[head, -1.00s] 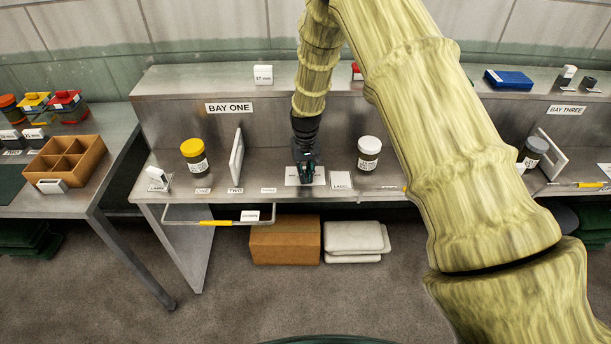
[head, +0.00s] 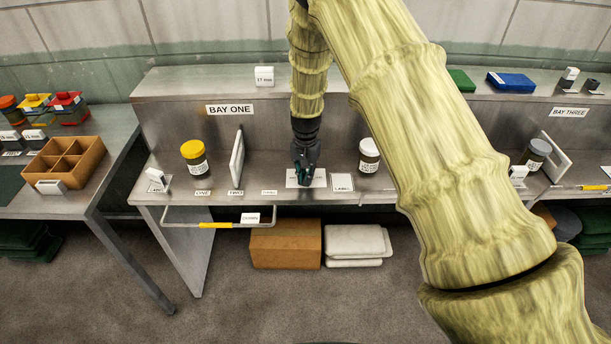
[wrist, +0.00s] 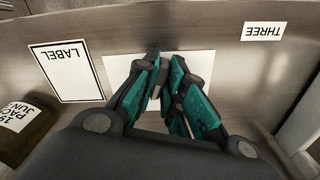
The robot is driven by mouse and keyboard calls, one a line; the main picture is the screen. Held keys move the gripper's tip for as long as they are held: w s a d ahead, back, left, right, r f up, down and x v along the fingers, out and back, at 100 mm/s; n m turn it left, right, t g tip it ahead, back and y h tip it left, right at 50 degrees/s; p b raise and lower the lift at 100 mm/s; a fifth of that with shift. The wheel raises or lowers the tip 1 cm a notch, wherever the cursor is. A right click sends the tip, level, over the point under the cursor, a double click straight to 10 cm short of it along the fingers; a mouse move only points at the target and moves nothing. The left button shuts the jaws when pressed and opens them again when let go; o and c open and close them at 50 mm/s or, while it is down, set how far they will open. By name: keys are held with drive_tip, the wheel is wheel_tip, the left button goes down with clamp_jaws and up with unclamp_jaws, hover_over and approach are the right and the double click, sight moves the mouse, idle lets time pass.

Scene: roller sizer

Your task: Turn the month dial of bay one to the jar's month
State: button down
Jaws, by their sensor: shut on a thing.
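My gripper (head: 304,176) points down over a white plate (head: 318,178) on the bay one bench, below the BAY ONE sign (head: 230,110). In the wrist view its teal fingers (wrist: 176,98) are closed in over the same plate (wrist: 120,68). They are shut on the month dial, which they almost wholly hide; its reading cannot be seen. A white-lidded jar (head: 369,152) stands right of the gripper, behind the LABEL card (head: 342,184). In the wrist view the jar's label (wrist: 17,116) is partly cut off, with "19" and "JUN" showing.
A yellow-lidded jar (head: 194,157) and an upright white panel (head: 237,158) stand to the left. Cards ONE, TWO and THREE (head: 269,192) lie along the front. A rail with a yellow grip (head: 215,225) juts out below the bench edge.

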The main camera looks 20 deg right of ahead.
idle(0.3)
drive_tip(key=c, duration=1.5)
unclamp_jaws()
drive_tip(key=shift+r, duration=0.1)
wheel_tip(320, 180, up, 12)
